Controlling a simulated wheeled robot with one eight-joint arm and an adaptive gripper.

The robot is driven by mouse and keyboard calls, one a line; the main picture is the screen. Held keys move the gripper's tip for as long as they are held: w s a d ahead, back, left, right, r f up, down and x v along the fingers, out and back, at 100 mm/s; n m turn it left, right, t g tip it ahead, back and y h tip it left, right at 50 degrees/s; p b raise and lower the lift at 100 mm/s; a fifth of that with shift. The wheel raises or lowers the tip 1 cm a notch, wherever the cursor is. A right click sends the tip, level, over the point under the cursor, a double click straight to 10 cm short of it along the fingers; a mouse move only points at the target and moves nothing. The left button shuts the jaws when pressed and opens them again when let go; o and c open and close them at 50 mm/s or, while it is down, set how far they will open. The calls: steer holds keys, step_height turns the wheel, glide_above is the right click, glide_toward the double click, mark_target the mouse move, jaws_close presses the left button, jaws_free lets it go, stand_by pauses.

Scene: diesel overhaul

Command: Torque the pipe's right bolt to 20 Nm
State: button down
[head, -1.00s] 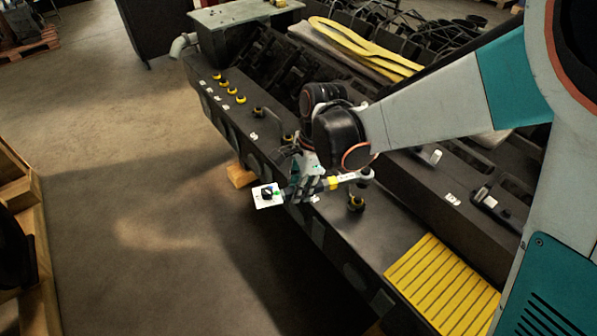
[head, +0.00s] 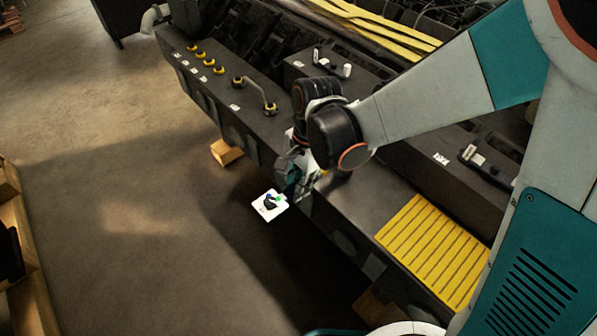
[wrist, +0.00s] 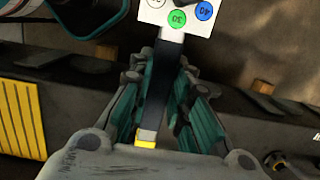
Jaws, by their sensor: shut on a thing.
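My gripper (head: 297,172) is shut on the dark handle of a torque wrench (wrist: 157,95), in front of the engine block's near edge. In the wrist view the teal fingers (wrist: 160,105) flank the handle. A white setting plate (head: 270,205) with a dark knob is at the wrench's outer end; it shows coloured numbered circles in the wrist view (wrist: 178,14). The wrench's head is mostly hidden behind my gripper. A thin curved pipe (head: 259,92) lies on the block's ledge, left of my gripper, with fittings at its left end (head: 238,82) and right end (head: 271,109).
Several yellow-ringed bolts (head: 209,62) line the ledge at the far left. A yellow ribbed pad (head: 435,250) lies on the block at right. A wooden block (head: 227,151) is under the engine. The floor at left is open.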

steer(key=shift+d, duration=0.1)
stand_by(0.3)
steer(key=shift+f+b, duration=1.05)
steer(key=shift+f, duration=0.05)
steer(key=shift+r, duration=0.1)
steer(key=shift+w+a, duration=0.25)
steer(key=shift+a, duration=0.05)
steer(key=shift+w+a, duration=0.15)
steer(key=shift+a, duration=0.05)
steer(key=shift+w+a, duration=0.2)
steer(key=shift+r, duration=0.1)
steer(key=shift+w, duration=0.1)
